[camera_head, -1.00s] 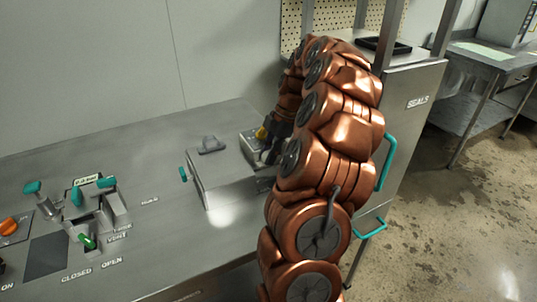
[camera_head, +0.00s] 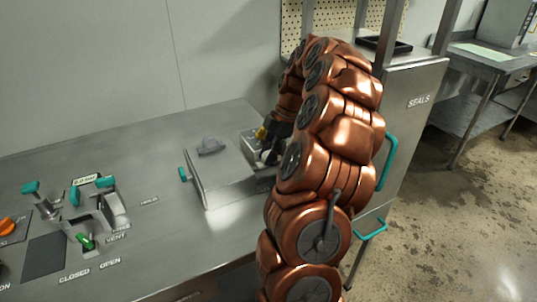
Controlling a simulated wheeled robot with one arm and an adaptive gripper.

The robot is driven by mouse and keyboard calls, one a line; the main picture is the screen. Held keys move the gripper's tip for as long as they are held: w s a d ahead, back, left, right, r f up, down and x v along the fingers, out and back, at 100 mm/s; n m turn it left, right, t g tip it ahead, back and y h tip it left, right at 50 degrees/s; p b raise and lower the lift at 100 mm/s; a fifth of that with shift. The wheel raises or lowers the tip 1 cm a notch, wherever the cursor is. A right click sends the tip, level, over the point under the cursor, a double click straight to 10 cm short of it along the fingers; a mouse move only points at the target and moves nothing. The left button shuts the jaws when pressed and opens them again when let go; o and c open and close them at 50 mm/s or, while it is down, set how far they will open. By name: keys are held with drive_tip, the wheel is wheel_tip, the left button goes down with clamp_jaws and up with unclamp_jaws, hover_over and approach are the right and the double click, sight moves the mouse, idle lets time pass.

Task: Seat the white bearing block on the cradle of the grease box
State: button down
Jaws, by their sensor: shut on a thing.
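A grey metal box (camera_head: 222,180), which looks like the grease box, stands on the steel bench top, with a dark handle (camera_head: 210,146) on its top. My gripper (camera_head: 266,145) is at the box's far right end, dark with a yellow part, and mostly hidden behind my copper arm. It is shut on a small pale piece (camera_head: 268,157), which seems to be the white bearing block. I cannot tell whether the block touches the cradle, because the arm covers that spot. A light-coloured open part (camera_head: 248,141) shows just left of the gripper.
A control panel with teal levers (camera_head: 105,182) and an orange knob (camera_head: 8,226) is at the left. A steel cabinet marked SEALS (camera_head: 415,110), with teal handles (camera_head: 388,160), stands right of my arm. The bench top (camera_head: 160,225) between panel and box is clear.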

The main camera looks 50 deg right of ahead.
drive_tip(key=shift+f+b, duration=1)
drive_tip(key=shift+b, duration=0.05)
idle(0.4)
drive_tip(key=shift+r, duration=0.15)
idle(0.9)
drive_tip(key=shift+f+b, duration=0.55)
drive_tip(key=shift+b, duration=0.45)
idle(0.3)
idle(0.4)
drive_tip(key=c, duration=0.8)
unclamp_jaws()
drive_tip(key=shift+c, duration=0.2)
drive_tip(key=o, duration=0.4)
drive_tip(key=shift+r, duration=0.1)
